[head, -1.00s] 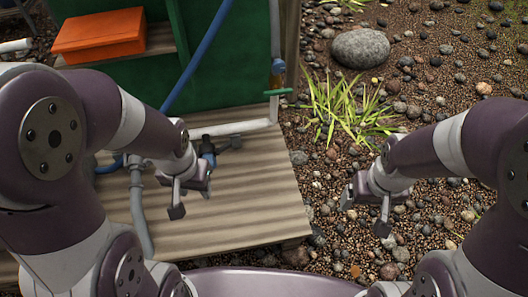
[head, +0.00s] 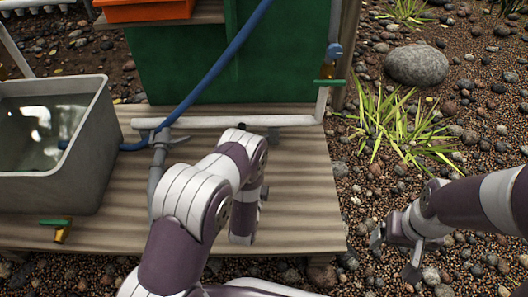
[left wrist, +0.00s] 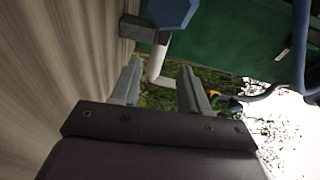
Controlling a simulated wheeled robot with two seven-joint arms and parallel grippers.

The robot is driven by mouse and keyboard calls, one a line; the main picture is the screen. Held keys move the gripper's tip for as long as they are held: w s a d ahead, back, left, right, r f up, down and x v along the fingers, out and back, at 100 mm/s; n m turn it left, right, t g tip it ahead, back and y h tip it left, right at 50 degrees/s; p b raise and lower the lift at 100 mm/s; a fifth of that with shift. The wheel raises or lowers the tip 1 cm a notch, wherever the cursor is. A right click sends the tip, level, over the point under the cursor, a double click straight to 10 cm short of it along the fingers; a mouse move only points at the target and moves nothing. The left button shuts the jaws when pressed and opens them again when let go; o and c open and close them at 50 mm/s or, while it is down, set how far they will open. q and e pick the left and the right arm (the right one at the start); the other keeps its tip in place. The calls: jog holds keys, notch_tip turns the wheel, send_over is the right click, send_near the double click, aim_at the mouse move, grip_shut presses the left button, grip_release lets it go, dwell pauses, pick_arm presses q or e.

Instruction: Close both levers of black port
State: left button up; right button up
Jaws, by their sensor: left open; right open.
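The black port is mostly hidden behind my left arm in the head view. A small dark part (head: 241,126) shows just above the arm, by the white pipe, and a short dark piece (head: 272,134) sticks out to its right. The lever positions cannot be told. In the left wrist view a blue hexagonal part (left wrist: 172,12) and a grey block (left wrist: 136,29) are beyond the fingertips, at the top. My left gripper (left wrist: 160,82) is open with nothing between its fingers. My right gripper (head: 394,255) is open and empty over the gravel, right of the platform.
A green panel (head: 285,60), blue hose (head: 215,70) and white pipe (head: 210,122) are behind. A green-handled valve (head: 57,227) is at front left.

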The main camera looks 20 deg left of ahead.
pick_arm(q)
jog(key=shift+s+f+m+t, duration=0.2)
jog(key=shift+f+m+t, duration=0.1)
jog(key=shift+f, duration=0.05)
jog(key=w+b, duration=0.2)
jog(key=w, duration=0.2)
jog(key=w+b, duration=0.2)
jog(key=w, duration=0.1)
jog(key=w+a+b, duration=0.1)
jog(key=w+b, duration=0.2)
jog(key=w, duration=0.1)
jog(key=shift+w, duration=0.35)
jog(key=shift+w+r, duration=0.25)
jog(key=shift+w, duration=0.1)
grip_shut()
